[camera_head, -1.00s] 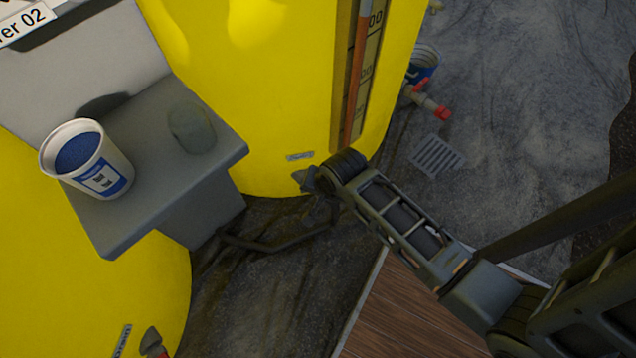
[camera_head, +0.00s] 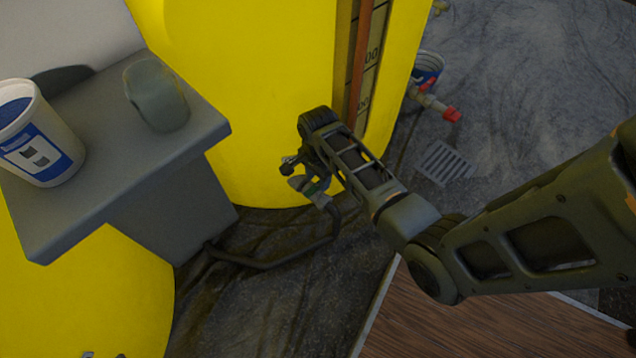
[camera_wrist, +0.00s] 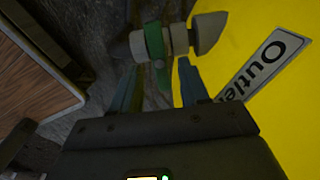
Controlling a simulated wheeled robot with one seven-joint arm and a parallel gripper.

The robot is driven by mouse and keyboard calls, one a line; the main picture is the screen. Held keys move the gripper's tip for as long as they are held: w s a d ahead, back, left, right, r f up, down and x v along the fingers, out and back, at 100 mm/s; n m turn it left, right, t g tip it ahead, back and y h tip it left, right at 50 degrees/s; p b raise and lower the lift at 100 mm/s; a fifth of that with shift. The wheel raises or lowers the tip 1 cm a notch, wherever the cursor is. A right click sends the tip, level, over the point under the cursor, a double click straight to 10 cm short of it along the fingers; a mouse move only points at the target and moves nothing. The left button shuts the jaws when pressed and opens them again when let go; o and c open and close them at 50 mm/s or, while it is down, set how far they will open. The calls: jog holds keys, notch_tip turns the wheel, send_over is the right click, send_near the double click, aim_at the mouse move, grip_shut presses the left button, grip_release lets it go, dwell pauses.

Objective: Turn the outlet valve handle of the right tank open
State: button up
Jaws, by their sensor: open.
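The yellow tank (camera_head: 240,90) stands in the middle of the head view. Its outlet valve (camera_head: 297,183) is low on its front, with a green part just visible beside my gripper (camera_head: 315,184). In the wrist view, the grey valve body (camera_wrist: 208,34) runs across the top, and its green handle (camera_wrist: 156,50) points down toward me. My gripper (camera_wrist: 158,72) is open, its two blue-grey fingers on either side of the handle with gaps visible. A tilted "Outlet" label (camera_wrist: 262,66) is on the tank to the right. In the head view my wrist partly hides the valve.
A grey ledge (camera_head: 95,175) at left carries a white and blue tub (camera_head: 38,135) and a grey-green rounded object (camera_head: 157,95). A dark pipe (camera_head: 285,257) runs along the floor. A wooden surface (camera_head: 450,325) lies at lower right, a floor drain (camera_head: 445,162) behind.

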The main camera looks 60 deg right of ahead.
jog(key=shift+f, duration=0.85)
jog(key=shift+c, duration=0.3)
grip_shut()
